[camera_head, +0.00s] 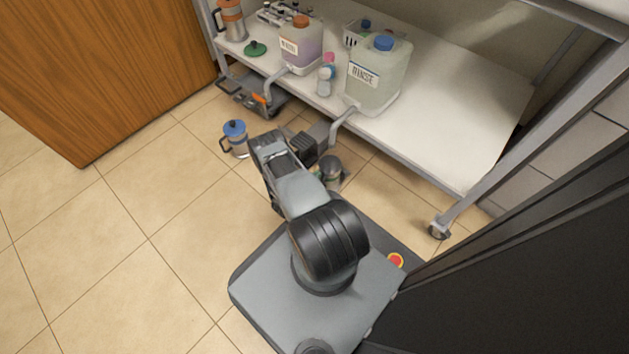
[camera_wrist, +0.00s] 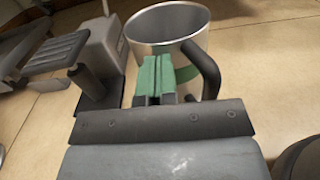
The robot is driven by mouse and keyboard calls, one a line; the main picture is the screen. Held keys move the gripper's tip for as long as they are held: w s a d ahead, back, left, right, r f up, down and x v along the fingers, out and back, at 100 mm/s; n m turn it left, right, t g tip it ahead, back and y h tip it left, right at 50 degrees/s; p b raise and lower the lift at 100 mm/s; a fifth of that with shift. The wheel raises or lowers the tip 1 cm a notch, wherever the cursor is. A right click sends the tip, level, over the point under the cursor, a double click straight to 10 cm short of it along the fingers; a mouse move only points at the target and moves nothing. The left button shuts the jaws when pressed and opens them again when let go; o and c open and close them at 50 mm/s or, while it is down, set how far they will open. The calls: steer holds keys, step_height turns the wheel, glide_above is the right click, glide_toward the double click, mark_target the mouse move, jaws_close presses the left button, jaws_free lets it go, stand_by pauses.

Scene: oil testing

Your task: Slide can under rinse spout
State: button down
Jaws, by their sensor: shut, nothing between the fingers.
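The can (camera_wrist: 165,28) is metal and open-topped, with a green band and a black handle; it stands upright just beyond my fingertips in the wrist view. In the head view the can (camera_head: 330,176) stands low, partly hidden by my arm. The rinse spout (camera_head: 343,121) is a grey pipe bending down from the jug labelled RINSE (camera_head: 376,80). Its end is close above the can in the picture; I cannot tell if they line up. My gripper (camera_wrist: 155,75) is shut and empty, its green pads close to the can's side and handle; contact is unclear.
A grey device with a dark pedal (camera_wrist: 55,52) is left of the can. A blue-lidded can (camera_head: 235,138) stands on the floor. The shelf (camera_head: 450,130) holds an orange-capped jug (camera_head: 300,47) and a small bottle (camera_head: 325,78). The floor at left is clear.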

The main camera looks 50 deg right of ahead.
steer(key=a+p, duration=0.2)
steer(key=a, duration=1.2)
steer(key=shift+w, duration=0.2)
